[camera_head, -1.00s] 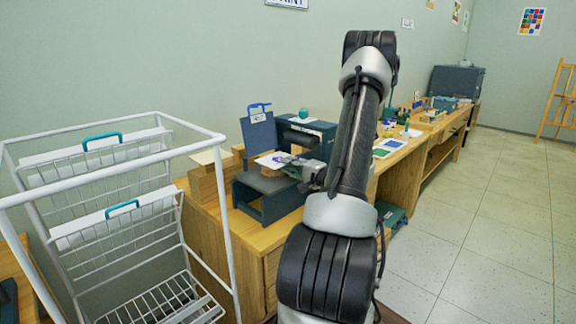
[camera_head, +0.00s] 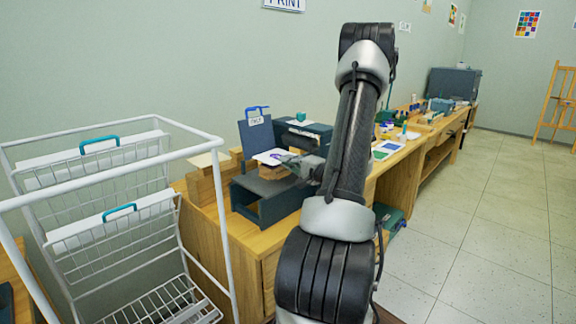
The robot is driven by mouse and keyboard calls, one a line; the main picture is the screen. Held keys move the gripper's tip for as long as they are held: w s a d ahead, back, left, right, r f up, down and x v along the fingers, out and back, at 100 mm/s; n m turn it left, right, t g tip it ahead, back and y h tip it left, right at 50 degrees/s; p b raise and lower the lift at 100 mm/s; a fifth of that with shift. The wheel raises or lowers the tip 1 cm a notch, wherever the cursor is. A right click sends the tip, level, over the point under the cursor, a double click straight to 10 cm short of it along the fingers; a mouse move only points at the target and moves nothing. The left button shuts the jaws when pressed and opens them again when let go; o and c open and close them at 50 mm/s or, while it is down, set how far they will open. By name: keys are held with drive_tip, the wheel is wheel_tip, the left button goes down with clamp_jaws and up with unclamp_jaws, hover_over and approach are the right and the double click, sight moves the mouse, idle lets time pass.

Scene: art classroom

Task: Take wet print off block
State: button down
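The print (camera_head: 270,156) is a small white sheet with a purple mark. It is above a brown block (camera_head: 270,173) on a dark grey stand (camera_head: 246,197) on the wooden bench. A small gap seems to show between sheet and block, though the view is too small to be sure. My gripper (camera_head: 295,163) is at the sheet's right edge and appears shut on it. The fingertips are tiny here and partly merge with the dark things behind. My arm hides what lies right of the gripper.
A white wire rack (camera_head: 228,230) with teal-handled trays (camera_head: 100,143) stands at left. Paint supplies line the bench (camera_head: 400,170) at right. The tiled floor (camera_head: 480,220) is clear.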

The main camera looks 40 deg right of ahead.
drive_tip(key=shift+s, duration=0.1)
drive_tip(key=s+r, duration=0.2)
drive_tip(key=s, duration=0.5)
drive_tip(key=s+d+r, duration=0.1)
drive_tip(key=s+r, duration=0.2)
drive_tip(key=s, duration=0.3)
drive_tip(key=shift+s, duration=0.4)
